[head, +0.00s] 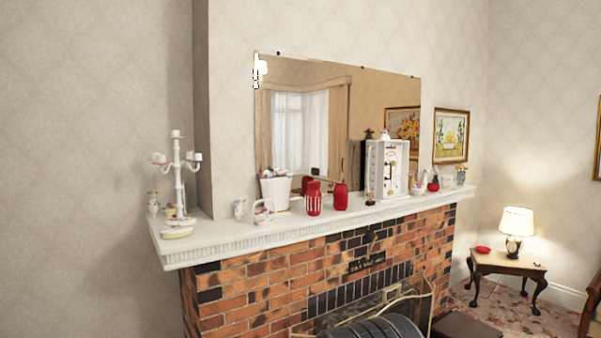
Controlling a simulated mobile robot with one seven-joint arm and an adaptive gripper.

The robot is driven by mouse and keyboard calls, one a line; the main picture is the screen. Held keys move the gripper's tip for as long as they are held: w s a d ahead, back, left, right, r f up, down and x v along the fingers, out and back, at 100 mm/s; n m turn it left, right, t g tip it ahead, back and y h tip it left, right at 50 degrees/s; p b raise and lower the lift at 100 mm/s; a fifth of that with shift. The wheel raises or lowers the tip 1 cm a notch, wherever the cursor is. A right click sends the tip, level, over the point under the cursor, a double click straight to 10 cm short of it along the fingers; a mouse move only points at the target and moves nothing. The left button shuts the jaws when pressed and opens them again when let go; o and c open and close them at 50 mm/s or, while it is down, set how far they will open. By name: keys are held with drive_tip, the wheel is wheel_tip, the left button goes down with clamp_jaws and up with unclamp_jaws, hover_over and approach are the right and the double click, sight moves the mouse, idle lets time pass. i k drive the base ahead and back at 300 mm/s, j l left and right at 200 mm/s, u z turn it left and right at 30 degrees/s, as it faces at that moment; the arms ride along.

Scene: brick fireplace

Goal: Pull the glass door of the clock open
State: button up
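The clock (376,180) is a white upright box with a pale round dial and dark hands. It stands on the right half of the white mantel shelf, in front of the mirror. Its glass door is on the front face, but the glass is too small and clear here to tell its edge, its handle or whether it is ajar. My gripper is not in view.
The mantel shelf (222,234) runs above the brick fireplace (262,290). Left of the clock stand a red jar (341,197), a red striped jar (314,200) and a white pot (274,192). Small ornaments crowd its right. A lamp table (505,262) stands far right.

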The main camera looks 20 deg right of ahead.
sight(381, 163)
drive_tip(key=z, duration=1.1)
drive_tip(key=i+l, duration=0.3)
drive_tip(key=i, duration=0.2)
drive_tip(key=i+l, duration=0.3)
drive_tip(key=i, duration=0.2)
drive_tip(key=i+l, duration=0.3)
drive_tip(key=i, duration=0.25)
drive_tip(key=i+l, duration=0.3)
drive_tip(key=i, duration=0.2)
drive_tip(key=z, duration=0.05)
